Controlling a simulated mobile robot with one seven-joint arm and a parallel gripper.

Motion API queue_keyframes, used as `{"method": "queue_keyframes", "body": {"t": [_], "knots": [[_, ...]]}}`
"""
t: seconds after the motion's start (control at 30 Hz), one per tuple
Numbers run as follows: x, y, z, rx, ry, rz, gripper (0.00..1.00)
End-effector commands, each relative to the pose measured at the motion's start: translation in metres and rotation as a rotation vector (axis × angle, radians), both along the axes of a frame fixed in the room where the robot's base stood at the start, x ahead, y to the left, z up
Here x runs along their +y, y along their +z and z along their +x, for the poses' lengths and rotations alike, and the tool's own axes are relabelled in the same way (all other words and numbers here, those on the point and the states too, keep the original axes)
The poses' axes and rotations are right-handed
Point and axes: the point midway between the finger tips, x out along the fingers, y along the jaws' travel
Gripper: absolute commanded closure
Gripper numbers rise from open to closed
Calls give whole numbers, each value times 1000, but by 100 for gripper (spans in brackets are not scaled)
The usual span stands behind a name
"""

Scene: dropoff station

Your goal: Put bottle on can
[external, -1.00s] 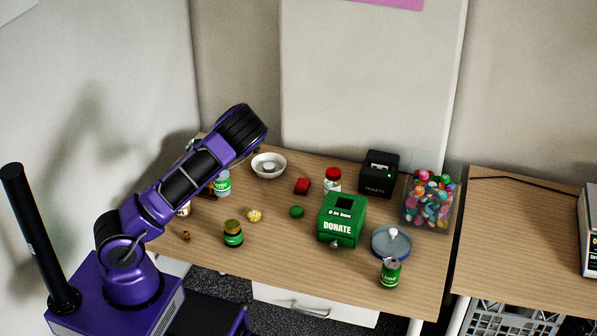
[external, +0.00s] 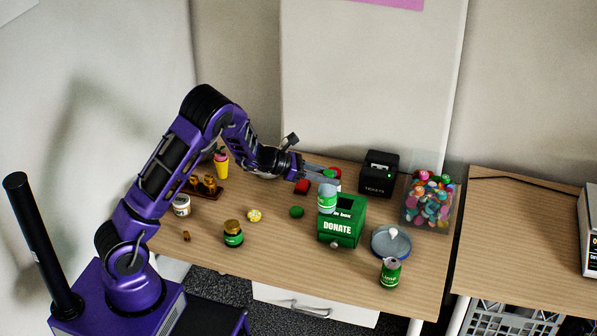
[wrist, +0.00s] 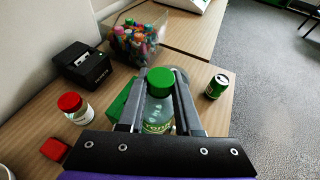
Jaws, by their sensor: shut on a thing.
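My gripper (external: 322,174) is shut on a clear bottle (external: 327,198) with a green label. In the wrist view the bottle (wrist: 158,105) stands upright between the two fingers of my gripper (wrist: 160,92), its green cap toward the camera. In the external view it hangs above or in front of the green donate box; its base clearance is hard to judge. The green can (external: 390,273) stands upright near the front right edge of the table, apart from the gripper. In the wrist view the can (wrist: 217,86) is to the right of the bottle.
The green donate box (external: 341,229) is beneath the held bottle. A blue-grey round dish (external: 391,243) lies between box and can. A black ticket box (external: 378,173) and a clear bin of colourful items (external: 430,202) stand behind. A dark green jar (external: 233,234) sits at the front.

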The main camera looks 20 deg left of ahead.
Motion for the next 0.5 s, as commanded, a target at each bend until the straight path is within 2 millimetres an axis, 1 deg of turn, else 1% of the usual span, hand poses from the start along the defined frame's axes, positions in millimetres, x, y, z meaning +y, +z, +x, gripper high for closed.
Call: {"method": "queue_keyframes", "body": {"t": [0.03,0.07,0.1,0.17,0.2,0.3,0.4,0.5], "knots": [[-27,6,-7,-8,-81,-5,100],[-43,9,-13,-7,-127,-4,100],[-63,12,-21,-7,-184,-4,100],[-93,17,-34,-6,-261,-2,100],[-111,21,-43,-6,-312,-3,100],[-153,32,-66,-5,-423,-2,100],[-185,44,-87,-3,-510,0,100],[-206,54,-103,-2,-571,0,100]]}}
